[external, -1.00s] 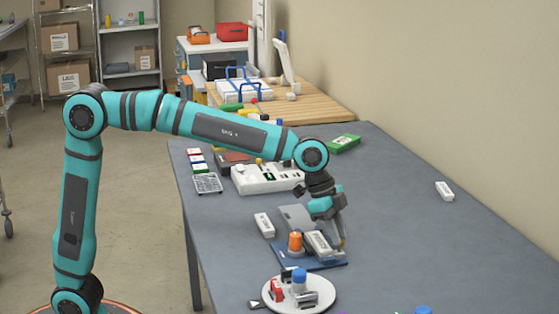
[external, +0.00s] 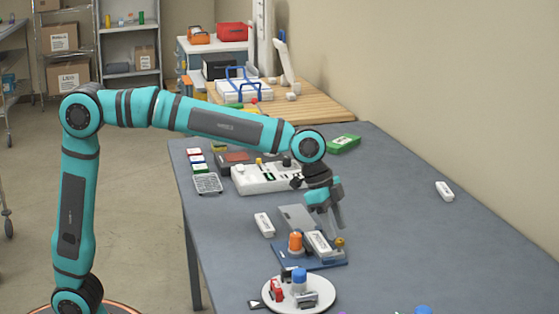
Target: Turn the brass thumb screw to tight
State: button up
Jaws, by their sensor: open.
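The brass thumb screw (external: 339,243) stands at the right side of a white labelled block (external: 319,243) on a blue base plate (external: 327,263). An orange knob or cap (external: 295,241) stands at the left of the same plate. My gripper (external: 331,223) is open and points down, a little above and behind the screw, apart from it. No thing shows between its fingers. Which way the screw is turned is too small to tell.
A round white plate (external: 322,302) with a blue-capped part (external: 299,276) stands in front. A white block (external: 264,225) lies to the left, and a white device (external: 262,180) stands behind. The table's right side is mostly clear, with one white block (external: 444,191).

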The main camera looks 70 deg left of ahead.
jog(key=v, duration=1.5)
jog(key=shift+d, duration=0.1)
jog(key=shift+r, duration=0.1)
jog(key=s+a+r+n+t+y, duration=0.1)
jog(key=s+a+r+n+t, duration=0.25)
jog(key=s+a, duration=0.4)
jog(key=s+a+r+n+t, duration=0.2)
jog(key=s+a+t, duration=0.2)
jog(key=s+a, duration=0.35)
jog(key=s+a+f+n+t+y, duration=0.1)
jog(key=s+a+n+t, duration=0.1)
jog(key=s, duration=0.7)
jog(key=s+a+n+t+y, duration=0.1)
jog(key=s+a+t, duration=0.3)
jog(key=s, duration=0.6)
jog(key=shift+a+f+n+t, duration=0.35)
jog(key=shift+a+f, duration=0.05)
jog(key=shift+a, duration=0.25)
jog(key=shift+c, duration=0.4)
